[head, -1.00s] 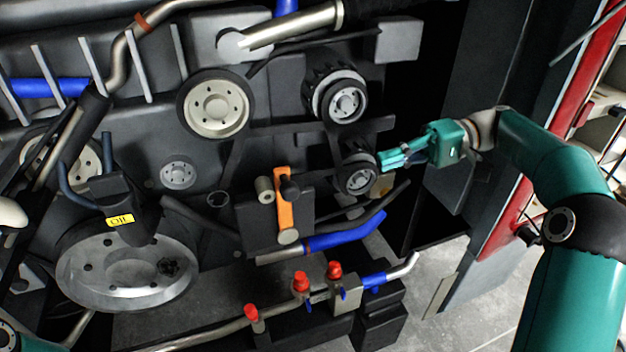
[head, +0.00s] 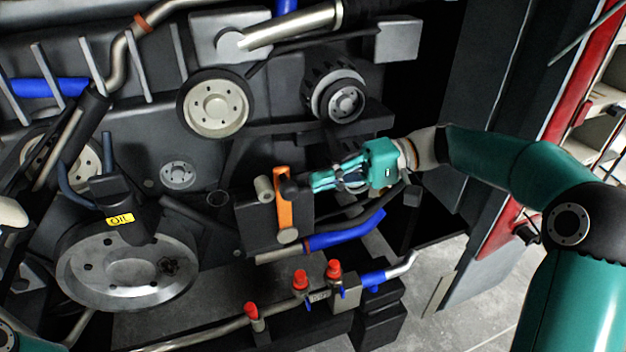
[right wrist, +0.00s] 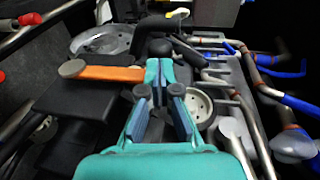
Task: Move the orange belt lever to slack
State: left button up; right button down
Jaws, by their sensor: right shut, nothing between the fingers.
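The orange belt lever (head: 284,212) stands nearly upright on a dark block in the middle of the engine in the head view. Its round pivot end is at the bottom, and a black knob (head: 289,188) sticks out near its top. My right gripper (head: 316,183) is shut and empty, just right of the knob, pointing left at it. In the right wrist view the orange lever (right wrist: 112,73) lies to the left, with the black knob (right wrist: 160,48) right at the tips of the shut fingers (right wrist: 160,70). Whether they touch cannot be told. My left gripper is not in view.
A grey stub (head: 264,189) stands left of the lever. A small pulley is partly hidden behind my right gripper. A blue hose (head: 345,233) runs below, and red-capped valves (head: 301,281) sit lower down. A large pulley (head: 215,104) is above left.

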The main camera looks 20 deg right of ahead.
aim_at(296, 186)
jog(key=shift+a+f, duration=0.15)
jog(key=shift+a, duration=0.75)
jog(key=shift+a, duration=0.1)
jog(key=shift+a+r+h+p, duration=0.4)
jog(key=shift+a+h+p, duration=0.2)
jog(key=shift+a, duration=0.2)
jog(key=a+f+h+p, duration=0.3)
jog(key=a+h, duration=0.1)
jog(key=a, duration=0.3)
jog(key=a+f+h+p, duration=0.3)
jog(key=a+h, duration=0.1)
jog(key=a, duration=0.3)
jog(key=shift+s+a+n+h+p, duration=0.3)
jog(key=shift+s+a+h+p, duration=0.05)
jog(key=shift+s+h, duration=0.05)
